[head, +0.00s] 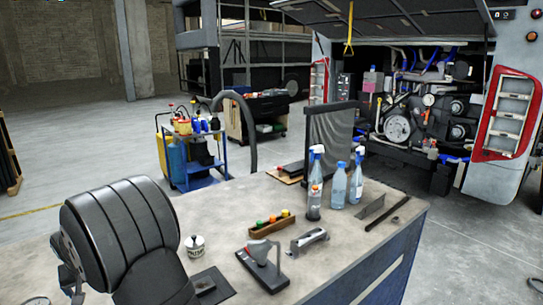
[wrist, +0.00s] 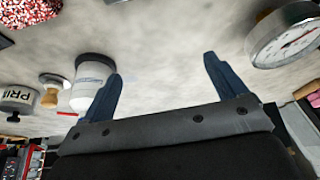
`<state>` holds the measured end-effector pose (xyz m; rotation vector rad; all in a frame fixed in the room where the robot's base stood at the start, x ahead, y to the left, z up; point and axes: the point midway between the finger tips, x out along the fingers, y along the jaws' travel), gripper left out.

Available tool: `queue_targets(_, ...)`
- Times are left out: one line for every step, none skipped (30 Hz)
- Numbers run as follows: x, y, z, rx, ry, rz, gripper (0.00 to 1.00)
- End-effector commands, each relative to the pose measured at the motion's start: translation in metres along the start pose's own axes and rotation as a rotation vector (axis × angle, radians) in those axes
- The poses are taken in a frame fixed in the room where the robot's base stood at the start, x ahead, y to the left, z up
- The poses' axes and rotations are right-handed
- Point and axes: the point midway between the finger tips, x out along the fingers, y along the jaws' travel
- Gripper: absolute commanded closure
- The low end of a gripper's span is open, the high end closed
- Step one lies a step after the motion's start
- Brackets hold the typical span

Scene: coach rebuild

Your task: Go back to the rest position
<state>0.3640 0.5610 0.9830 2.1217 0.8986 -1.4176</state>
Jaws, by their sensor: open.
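My gripper (wrist: 162,67) shows in the wrist view with its two dark blue fingers wide apart. Nothing is between them except a view of the bare grey worktop (wrist: 175,35). A white jar with a dark lid (wrist: 88,92) appears right beside the left finger, partly behind it; I cannot tell whether they touch. A round dial gauge (wrist: 290,35) is at the upper right, apart from the right finger. In the head view, my large dark arm link fills the lower left, and the fingers cannot be made out.
The head view shows the workbench (head: 345,250) with a white pot (head: 195,246), a wooden block with coloured caps (head: 272,222), a lever tool (head: 263,262), spray bottles (head: 338,186) and a dark bar (head: 387,213). A blue cart (head: 193,150) stands behind. The bench's front right is clear.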

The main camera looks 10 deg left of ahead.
Motion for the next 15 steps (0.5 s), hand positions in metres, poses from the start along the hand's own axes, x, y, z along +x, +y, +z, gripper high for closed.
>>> queue_targets(0.006,-0.007,0.0,-0.003,-0.001,0.0,0.1)
queue_targets(0.008,-0.011,0.0,-0.002,-0.001,0.0,0.1)
queue_targets(0.011,-0.015,-0.001,-0.002,-0.001,0.0,0.1)
queue_targets(0.013,-0.017,0.0,-0.002,-0.001,0.0,0.1)
queue_targets(0.017,-0.015,0.002,-0.001,-0.002,0.001,0.1)
queue_targets(0.02,-0.015,0.003,-0.001,-0.002,0.001,0.1)
queue_targets(0.021,-0.015,0.004,-0.001,-0.002,0.001,0.1)
queue_targets(0.023,-0.015,0.004,-0.001,-0.001,0.001,0.1)
queue_targets(0.024,-0.015,0.005,0.0,0.0,0.0,0.1)
queue_targets(0.025,-0.015,0.005,0.0,0.001,0.0,0.1)
queue_targets(0.026,-0.015,0.005,0.0,0.001,0.0,0.1)
queue_targets(0.026,-0.015,0.005,0.0,0.001,0.0,0.1)
queue_targets(0.027,-0.015,0.006,0.0,0.001,0.0,0.1)
queue_targets(0.027,-0.015,0.006,0.0,0.001,0.0,0.1)
queue_targets(0.027,-0.015,0.006,0.0,0.001,0.0,0.1)
